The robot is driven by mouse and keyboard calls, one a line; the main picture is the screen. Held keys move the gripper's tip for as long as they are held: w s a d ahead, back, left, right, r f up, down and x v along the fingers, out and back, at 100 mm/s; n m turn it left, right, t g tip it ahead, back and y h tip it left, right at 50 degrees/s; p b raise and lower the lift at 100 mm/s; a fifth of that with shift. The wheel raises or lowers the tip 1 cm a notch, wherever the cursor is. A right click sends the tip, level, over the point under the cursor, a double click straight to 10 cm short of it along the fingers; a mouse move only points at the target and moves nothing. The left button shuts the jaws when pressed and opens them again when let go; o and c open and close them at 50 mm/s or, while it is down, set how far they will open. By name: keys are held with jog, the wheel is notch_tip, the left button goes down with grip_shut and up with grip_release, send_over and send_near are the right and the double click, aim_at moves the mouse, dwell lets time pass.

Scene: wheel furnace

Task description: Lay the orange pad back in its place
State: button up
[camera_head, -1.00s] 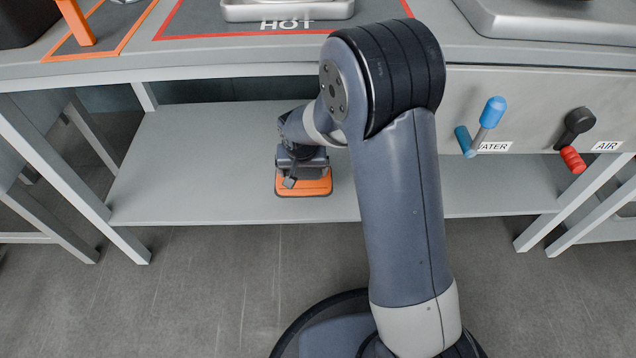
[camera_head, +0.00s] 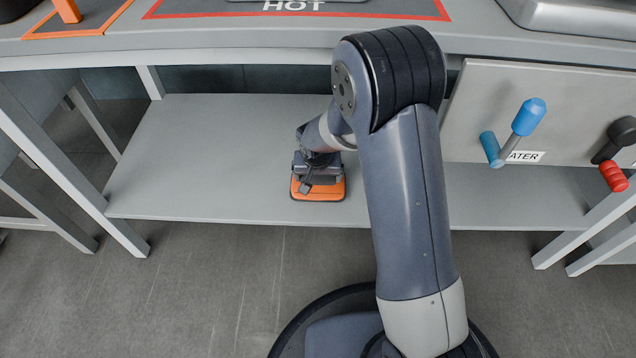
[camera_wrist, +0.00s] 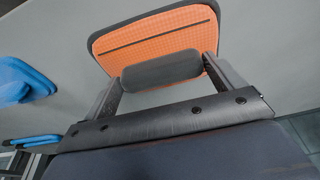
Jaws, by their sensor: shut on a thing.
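The orange pad (camera_head: 319,193) is a small flat piece with a dark rim, and it shows low over the front part of the grey lower shelf (camera_head: 200,160). I cannot tell whether it touches the shelf. My gripper (camera_head: 318,176) is right above it, pointing down. In the wrist view, the pad's orange face (camera_wrist: 155,40) has a fine grid pattern and a dark line across it. My gripper's two fingers close on a grey block (camera_wrist: 160,71) at the pad. My arm covers part of the shelf.
An orange-outlined area (camera_head: 108,17) is on the bench top at upper left, beside a red-outlined mat (camera_head: 400,11) lettered HOT. A blue lever (camera_head: 528,117) and a red-tipped lever (camera_head: 614,177) stick out at right. The shelf left of my gripper is clear.

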notch_tip(320, 180, down, 2)
jog(key=shift+r, duration=0.1)
jog(key=o, duration=0.8)
jog(key=shift+c, duration=0.2)
jog(key=p+v, duration=0.5)
jog(key=v, duration=0.7)
jog(key=shift+p, duration=0.3)
